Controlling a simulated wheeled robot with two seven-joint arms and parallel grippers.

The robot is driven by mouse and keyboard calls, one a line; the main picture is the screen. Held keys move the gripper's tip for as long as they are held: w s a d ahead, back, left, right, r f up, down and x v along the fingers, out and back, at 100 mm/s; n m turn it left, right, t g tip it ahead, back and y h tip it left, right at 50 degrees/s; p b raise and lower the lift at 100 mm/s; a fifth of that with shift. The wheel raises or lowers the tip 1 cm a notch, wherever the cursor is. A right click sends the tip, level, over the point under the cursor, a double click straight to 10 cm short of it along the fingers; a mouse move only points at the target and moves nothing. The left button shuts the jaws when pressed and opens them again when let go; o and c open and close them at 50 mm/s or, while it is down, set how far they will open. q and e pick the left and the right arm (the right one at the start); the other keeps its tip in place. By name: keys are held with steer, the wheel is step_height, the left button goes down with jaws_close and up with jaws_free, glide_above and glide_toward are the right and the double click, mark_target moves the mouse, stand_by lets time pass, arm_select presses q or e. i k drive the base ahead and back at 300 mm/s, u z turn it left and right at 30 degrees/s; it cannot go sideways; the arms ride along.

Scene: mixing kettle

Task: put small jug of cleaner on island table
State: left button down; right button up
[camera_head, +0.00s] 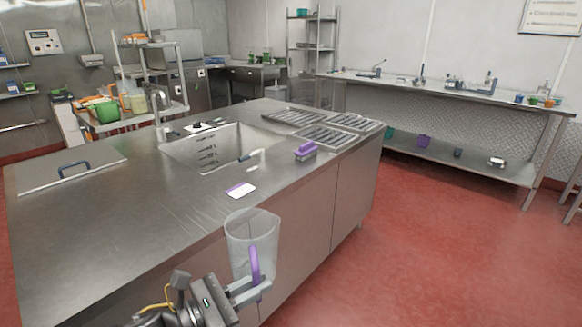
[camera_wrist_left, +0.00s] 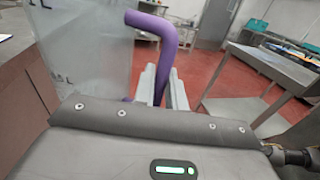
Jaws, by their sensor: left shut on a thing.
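A clear jug (camera_head: 250,238) with a purple handle (camera_head: 255,264) is held upright just in front of the near edge of the steel island table (camera_head: 120,225). My left gripper (camera_head: 256,288) is shut on the purple handle at the bottom of the head view. In the left wrist view the gripper's fingers (camera_wrist_left: 163,88) close on the lower part of the purple handle (camera_wrist_left: 172,45), with the jug's translucent wall (camera_wrist_left: 85,45) on the left. I cannot tell whether there is liquid in it. My right gripper is not in view.
The island has a sunken basin (camera_head: 215,148), a white-and-purple card (camera_head: 241,190), a purple-topped brush (camera_head: 305,150), drain grates (camera_head: 325,130) and a lid with a blue handle (camera_head: 73,168). Its near left top is bare. Red floor (camera_head: 440,240) lies open on the right.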

mark_target(138, 241)
steer(key=z, duration=1.55)
steer(key=i, duration=1.25)
steer(key=u, duration=3.75)
steer(key=k, duration=0.25)
steer(key=z, duration=0.35)
